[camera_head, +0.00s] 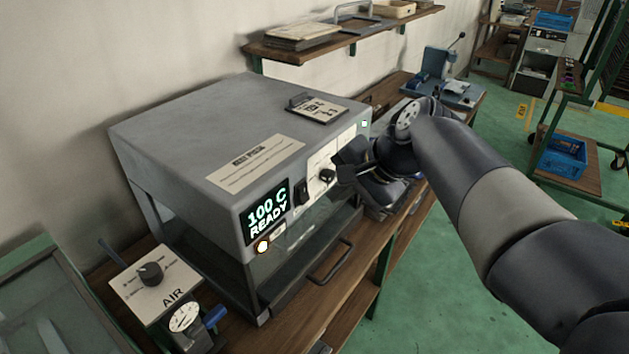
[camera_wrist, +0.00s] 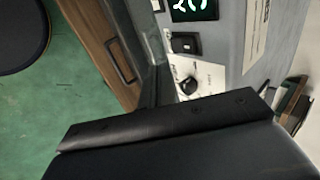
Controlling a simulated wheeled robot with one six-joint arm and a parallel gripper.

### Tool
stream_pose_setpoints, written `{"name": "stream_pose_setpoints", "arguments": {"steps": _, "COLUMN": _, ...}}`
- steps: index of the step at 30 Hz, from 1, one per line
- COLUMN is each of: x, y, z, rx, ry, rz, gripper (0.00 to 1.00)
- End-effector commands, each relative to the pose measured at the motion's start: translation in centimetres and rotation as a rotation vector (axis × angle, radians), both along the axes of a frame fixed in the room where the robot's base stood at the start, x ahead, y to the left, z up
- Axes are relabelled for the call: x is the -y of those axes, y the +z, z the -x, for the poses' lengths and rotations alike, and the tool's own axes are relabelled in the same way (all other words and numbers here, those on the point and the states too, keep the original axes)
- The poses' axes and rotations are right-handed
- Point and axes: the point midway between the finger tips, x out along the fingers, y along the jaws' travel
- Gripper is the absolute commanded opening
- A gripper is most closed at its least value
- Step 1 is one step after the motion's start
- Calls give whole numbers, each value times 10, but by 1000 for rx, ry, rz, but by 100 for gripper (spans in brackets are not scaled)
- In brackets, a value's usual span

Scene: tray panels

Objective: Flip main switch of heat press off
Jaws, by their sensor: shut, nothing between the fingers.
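The grey heat press (camera_head: 220,120) stands on a wooden bench, its lit display (camera_head: 267,213) reading "100 C READY". A black rocker switch (camera_head: 302,191) sits on the front panel, right of the display; its label is too small to read. It also shows in the wrist view (camera_wrist: 186,43). A black round knob (camera_head: 326,176) is right of the rocker and shows in the wrist view (camera_wrist: 188,86). My gripper (camera_head: 342,171) is shut and empty, in front of the panel's right part, close to the knob. It hides some of the panel there. I cannot tell whether it touches the panel.
A glowing round button (camera_head: 262,246) is below the display. A handle (camera_head: 331,262) sticks out under the panel. An AIR box with a knob (camera_head: 150,273) and a gauge (camera_head: 185,317) stand at front left. Open green floor (camera_head: 450,290) lies to the right.

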Motion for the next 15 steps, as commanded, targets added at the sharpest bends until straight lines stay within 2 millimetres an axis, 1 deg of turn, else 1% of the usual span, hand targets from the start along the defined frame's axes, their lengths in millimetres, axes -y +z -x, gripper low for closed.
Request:
{"name": "stream_pose_setpoints", "arguments": {"steps": 1, "x": -6, "y": -10, "z": -4, "rx": -6, "ry": 4, "rz": -1, "gripper": 0}}
{"name": "stream_pose_setpoints", "arguments": {"steps": 3, "x": -13, "y": -21, "z": -9, "rx": -4, "ry": 4, "rz": 0, "gripper": 0}}
{"name": "stream_pose_setpoints", "arguments": {"steps": 4, "x": -16, "y": -23, "z": -11, "rx": -4, "ry": 3, "rz": 1, "gripper": 0}}
{"name": "stream_pose_setpoints", "arguments": {"steps": 6, "x": -25, "y": -24, "z": -19, "rx": -3, "ry": 4, "rz": 0, "gripper": 0}}
{"name": "stream_pose_setpoints", "arguments": {"steps": 9, "x": -34, "y": -28, "z": -26, "rx": -2, "ry": 3, "rz": 1, "gripper": 0}}
{"name": "stream_pose_setpoints", "arguments": {"steps": 15, "x": -42, "y": -32, "z": -32, "rx": -1, "ry": 0, "rz": 1, "gripper": 0}}
